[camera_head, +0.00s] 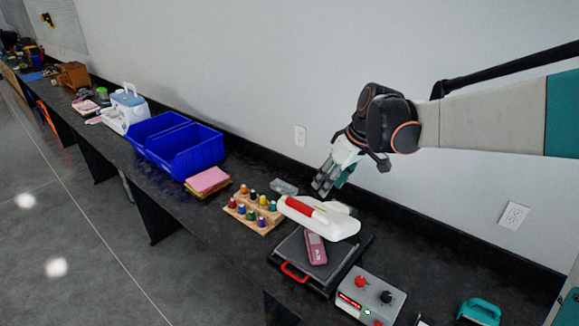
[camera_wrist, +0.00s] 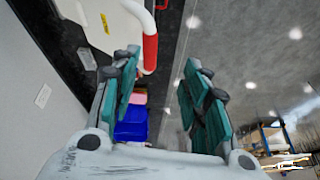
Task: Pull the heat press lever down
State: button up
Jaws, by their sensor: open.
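The heat press has a white upper body (camera_head: 335,226) over a dark base (camera_head: 295,251) with a red front handle (camera_head: 293,273). Its white lever carries a red grip (camera_head: 299,207) and points left, above the base. In the wrist view, the red grip (camera_wrist: 150,53) lies beyond the fingertips, nearer the left finger in the picture, and the white body (camera_wrist: 100,22) fills the upper left. My gripper (camera_head: 326,184) is open and empty, above and behind the lever in the head view. It also shows in the wrist view (camera_wrist: 162,72), with a clear gap between its teal fingers.
A pink device (camera_head: 316,247) lies on the press base. A wooden rack of coloured bottles (camera_head: 255,213) stands left of it. Blue bins (camera_head: 190,150) are farther left. A grey control box (camera_head: 370,295) is at the right. The wall runs close behind the counter.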

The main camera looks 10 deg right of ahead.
aim_at(304, 205)
jog(key=shift+n+g+y, duration=0.3)
jog(key=shift+n+y, duration=0.1)
jog(key=shift+n, duration=0.4)
jog(key=w+a+f, duration=0.1)
jog(key=w+f, duration=0.1)
jog(key=f, duration=0.2)
jog(key=w+a+f, duration=0.2)
jog(key=w+f, duration=0.1)
jog(key=f, duration=0.2)
jog(key=w+a+f+p, duration=0.1)
jog(key=w+a+f, duration=0.1)
jog(key=f, duration=0.3)
jog(key=shift+w+f, duration=0.25)
jog(key=shift+w, duration=0.15)
grip_shut()
